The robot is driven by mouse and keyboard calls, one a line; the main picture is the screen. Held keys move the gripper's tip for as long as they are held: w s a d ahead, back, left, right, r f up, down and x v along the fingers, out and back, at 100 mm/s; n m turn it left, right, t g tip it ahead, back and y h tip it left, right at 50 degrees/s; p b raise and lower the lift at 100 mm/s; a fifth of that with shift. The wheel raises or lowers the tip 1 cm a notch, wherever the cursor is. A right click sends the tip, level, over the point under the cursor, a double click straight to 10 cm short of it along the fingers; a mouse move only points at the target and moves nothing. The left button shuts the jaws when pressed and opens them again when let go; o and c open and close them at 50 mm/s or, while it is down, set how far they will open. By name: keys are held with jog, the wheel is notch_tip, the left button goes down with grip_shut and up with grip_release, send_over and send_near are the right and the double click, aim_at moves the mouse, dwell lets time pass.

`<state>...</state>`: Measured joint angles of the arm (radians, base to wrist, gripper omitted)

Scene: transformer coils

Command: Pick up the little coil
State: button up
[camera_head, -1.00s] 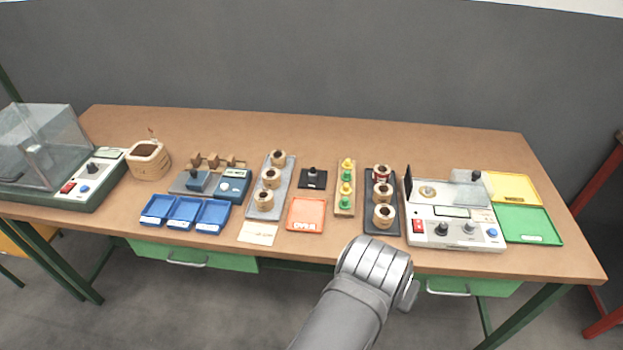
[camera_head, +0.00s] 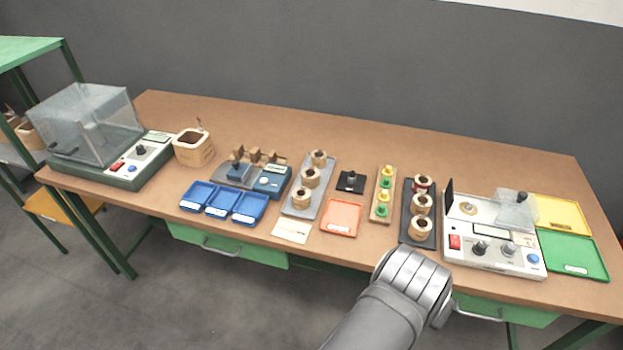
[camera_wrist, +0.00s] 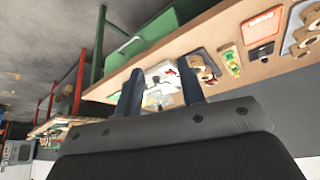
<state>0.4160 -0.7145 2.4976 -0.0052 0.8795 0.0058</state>
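Several tan coils with dark centres stand on the bench in the head view. A coil (camera_head: 301,198) is at the near end of a light grey tray (camera_head: 322,200), with others behind it. A coil (camera_head: 417,229) is at the near end of a dark tray (camera_head: 408,239), also with others behind it. I cannot tell which is the little coil. In the wrist view my gripper (camera_wrist: 160,70) is open, its two dark fingers apart with nothing between them. In the head view my grey wrist is at the bench's front edge, below the dark tray; the fingers are hidden.
A white tester (camera_head: 490,262) stands right of the dark tray, beside yellow (camera_head: 562,214) and green (camera_head: 575,254) trays. The rear strip of the bench (camera_head: 330,125) is clear.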

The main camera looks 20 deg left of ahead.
jog(key=o, duration=0.6)
jog(key=shift+o, duration=0.2)
jog(key=shift+w, duration=0.1)
